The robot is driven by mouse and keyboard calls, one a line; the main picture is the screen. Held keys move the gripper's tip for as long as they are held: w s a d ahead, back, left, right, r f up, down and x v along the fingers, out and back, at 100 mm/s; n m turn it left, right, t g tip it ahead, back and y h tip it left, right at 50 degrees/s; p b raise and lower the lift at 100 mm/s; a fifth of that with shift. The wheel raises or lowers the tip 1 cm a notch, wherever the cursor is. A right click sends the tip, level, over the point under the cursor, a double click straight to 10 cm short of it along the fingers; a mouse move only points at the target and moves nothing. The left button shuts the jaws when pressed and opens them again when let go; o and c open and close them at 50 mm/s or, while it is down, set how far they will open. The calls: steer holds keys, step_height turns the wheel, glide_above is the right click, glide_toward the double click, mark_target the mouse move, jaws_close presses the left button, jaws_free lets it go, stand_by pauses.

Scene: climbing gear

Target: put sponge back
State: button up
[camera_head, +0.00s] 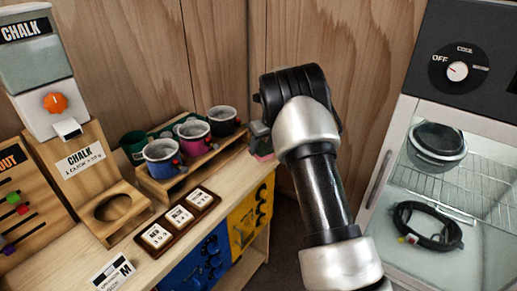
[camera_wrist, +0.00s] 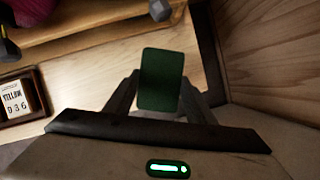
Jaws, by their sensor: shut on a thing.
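In the wrist view a dark green, rounded rectangular sponge (camera_wrist: 162,79) sits between the two fingers of my gripper (camera_wrist: 160,92), which is shut on it. The sponge is over the wooden bench top near its right end; I cannot tell whether it touches the wood. No sponge holder can be made out.
A wooden rack (camera_head: 180,180) with several coloured chalk cups stands left of my arm. A tray of number blocks (camera_head: 181,217) lies before it. A chalk dispenser (camera_head: 52,105) is at far left. A glass-doored cabinet (camera_head: 450,170) stands right. The wooden wall is close behind.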

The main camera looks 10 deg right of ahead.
mark_target(260, 146)
steer(key=shift+w+a, duration=0.2)
steer(key=shift+w, duration=0.3)
steer(key=shift+w+a, duration=0.2)
steer(key=shift+w, duration=0.3)
steer(key=shift+w+f, duration=0.15)
steer(key=shift+f, duration=1.55)
steer(key=shift+f, duration=0.1)
steer(key=shift+f, duration=0.15)
steer(key=o, duration=1)
steer(key=shift+r, duration=0.2)
